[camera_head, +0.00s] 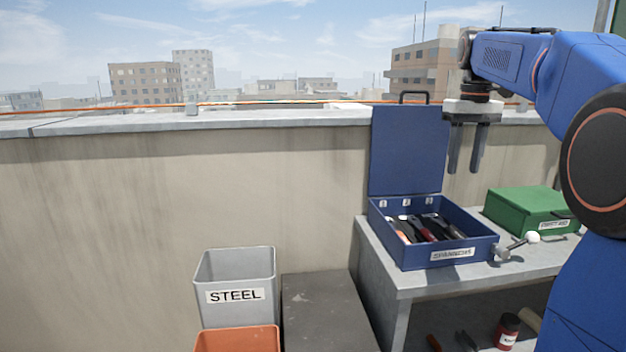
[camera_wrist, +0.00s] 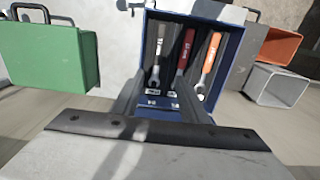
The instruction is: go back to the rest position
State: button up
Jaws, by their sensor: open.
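My gripper (camera_head: 465,168) hangs pointing down in the head view, its two dark fingers apart with nothing between them. The open box also shows beyond my fingers in the wrist view (camera_wrist: 149,60). Inside it are a grey spanner (camera_wrist: 156,62), a red-handled spanner (camera_wrist: 186,50) and an orange spanner (camera_wrist: 209,55), each in its own slot.
The box stands on a grey bench (camera_head: 405,285), with a green first aid case (camera_head: 525,208) to its right. A grey STEEL bin (camera_head: 235,275) and an orange bin (camera_head: 237,340) stand lower left. A parapet (camera_head: 180,190) runs behind. A red jar (camera_head: 507,330) is on the lower shelf.

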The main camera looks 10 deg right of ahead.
jog(key=s+a+f+t, duration=0.1)
jog(key=s+a+f, duration=0.4)
jog(key=s, duration=0.3)
jog(key=s+a+f+t, duration=0.1)
jog(key=s+a+f, duration=0.4)
jog(key=s, duration=0.2)
jog(key=s+a+f+t, duration=0.1)
jog(key=s+a+f, duration=0.1)
jog(key=s+f, duration=0.5)
jog(key=s+a+f+t, duration=0.1)
jog(key=s+a+f, duration=0.2)
jog(key=s+f, duration=0.4)
notch_tip(320, 180, down, 4)
jog(key=shift+s+r+t, duration=0.1)
jog(key=shift+s+t, duration=0.2)
jog(key=shift+a, duration=0.1)
